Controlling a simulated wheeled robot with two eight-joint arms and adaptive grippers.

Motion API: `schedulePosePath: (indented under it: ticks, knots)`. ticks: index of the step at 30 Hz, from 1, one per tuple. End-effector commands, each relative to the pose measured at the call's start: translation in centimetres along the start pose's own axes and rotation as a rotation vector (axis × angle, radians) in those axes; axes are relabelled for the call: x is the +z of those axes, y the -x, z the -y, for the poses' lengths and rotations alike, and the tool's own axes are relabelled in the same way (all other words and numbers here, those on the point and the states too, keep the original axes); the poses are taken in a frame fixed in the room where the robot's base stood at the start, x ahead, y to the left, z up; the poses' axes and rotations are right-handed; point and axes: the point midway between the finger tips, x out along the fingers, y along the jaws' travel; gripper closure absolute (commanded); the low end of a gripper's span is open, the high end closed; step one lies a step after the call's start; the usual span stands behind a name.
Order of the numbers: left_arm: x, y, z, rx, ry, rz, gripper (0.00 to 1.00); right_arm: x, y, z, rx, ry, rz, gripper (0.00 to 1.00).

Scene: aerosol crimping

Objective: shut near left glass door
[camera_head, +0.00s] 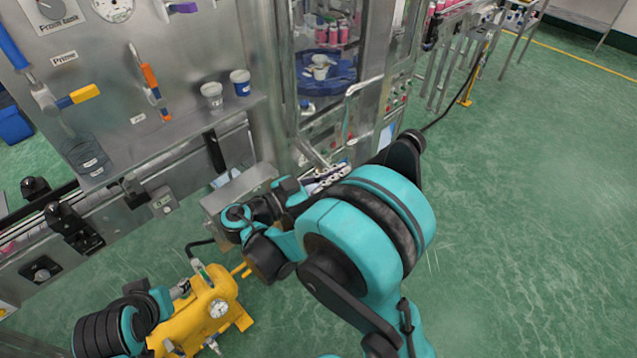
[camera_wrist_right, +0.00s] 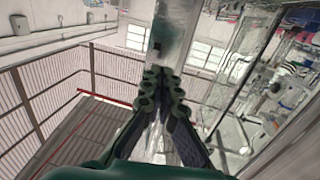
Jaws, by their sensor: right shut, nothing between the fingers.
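The glass door (camera_head: 362,118) is a clear pane in a pale metal frame at the front of the steel machine cabinet. It appears to stand out at an angle, but its exact opening is hard to tell. My right gripper (camera_head: 330,178) is at the lower front of the cabinet, near the door's lower edge. In the right wrist view its fingers (camera_wrist_right: 163,78) are together and empty, in front of a steel upright (camera_wrist_right: 172,35). Glass panes (camera_wrist_right: 245,75) show to their right. I cannot tell whether the fingers touch the door.
A blue rotary table (camera_head: 328,76) and pink cans (camera_head: 340,32) show inside the cabinet. Two cups (camera_head: 212,96) stand on a ledge at left. A yellow pump (camera_head: 205,312) stands on the floor. The green floor (camera_head: 530,210) at right is clear.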

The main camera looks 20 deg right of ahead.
Motion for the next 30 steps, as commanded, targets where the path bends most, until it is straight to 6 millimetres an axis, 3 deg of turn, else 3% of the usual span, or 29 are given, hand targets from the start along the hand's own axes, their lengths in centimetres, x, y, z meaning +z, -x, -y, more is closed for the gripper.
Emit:
schedulePosePath:
  ticks: [3, 7, 23, 30]
  knots:
    - [0.2, -0.2, 0.0, 0.000, 0.000, 0.000, 0.42, 0.1, -2.0, -0.1, 0.002, 0.000, 0.000, 1.00]
    - [0.2, -0.3, 0.0, 0.000, 0.000, 0.000, 0.42, 0.0, -3.3, 0.0, 0.001, 0.001, 0.000, 1.00]
    - [0.3, -0.4, 0.0, 0.000, 0.000, 0.000, 0.42, 0.0, -4.1, 0.0, -0.003, 0.001, 0.001, 1.00]
    - [0.3, -0.5, 0.0, 0.000, 0.000, 0.000, 0.42, 0.0, -6.3, -0.3, -0.053, 0.001, 0.001, 1.00]
